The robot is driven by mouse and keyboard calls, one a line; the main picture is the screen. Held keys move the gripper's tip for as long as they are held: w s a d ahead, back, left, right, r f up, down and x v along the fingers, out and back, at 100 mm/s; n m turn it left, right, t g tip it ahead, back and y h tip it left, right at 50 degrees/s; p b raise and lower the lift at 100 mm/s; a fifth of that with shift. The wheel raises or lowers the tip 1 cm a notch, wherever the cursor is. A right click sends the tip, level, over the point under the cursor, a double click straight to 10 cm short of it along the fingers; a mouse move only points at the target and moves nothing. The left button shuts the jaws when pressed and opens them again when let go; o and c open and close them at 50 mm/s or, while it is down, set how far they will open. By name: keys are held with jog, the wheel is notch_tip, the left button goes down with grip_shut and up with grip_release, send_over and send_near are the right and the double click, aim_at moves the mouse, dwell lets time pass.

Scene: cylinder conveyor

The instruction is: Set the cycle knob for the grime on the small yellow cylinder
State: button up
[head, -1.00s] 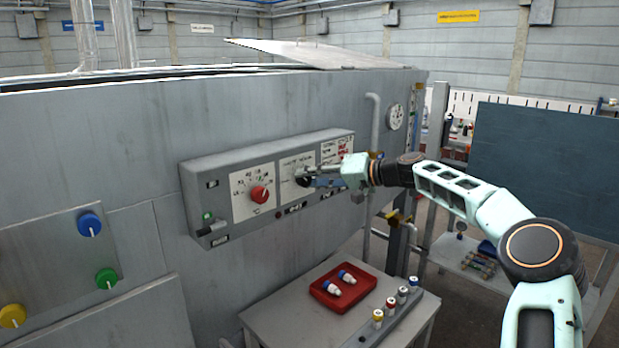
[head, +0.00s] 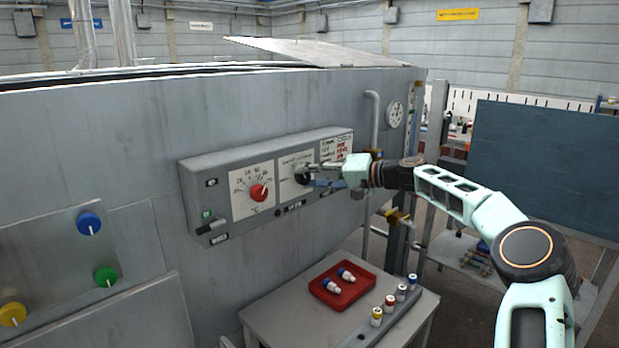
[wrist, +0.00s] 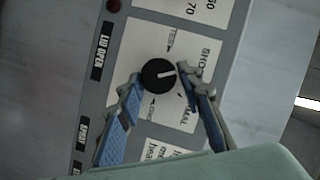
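The black cycle knob (wrist: 156,76) sits on a white dial plate with SHORT, NORMAL and LONG style labels, partly covered. Its white pointer faces right in the wrist view, toward the right finger. It also shows in the head view (head: 303,174), partly behind the fingers. My gripper (wrist: 160,76) has its two fingers apart, one on each side of the knob, with the tips very close to its rim. Contact is hard to tell. The small yellow cylinder (head: 376,317), white with a yellow band, stands upright in the grey rack, nearest end; its grime is too small to read.
A red temperature knob (head: 259,193) is left of the cycle dial on the grey control box (head: 200,190). A card with red text (head: 336,147) is to its right. Below, a table holds a red tray (head: 345,300) with two blue-capped cylinders and a rack of several cylinders.

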jog(key=shift+o, duration=1.3)
jog(key=v, duration=1.2)
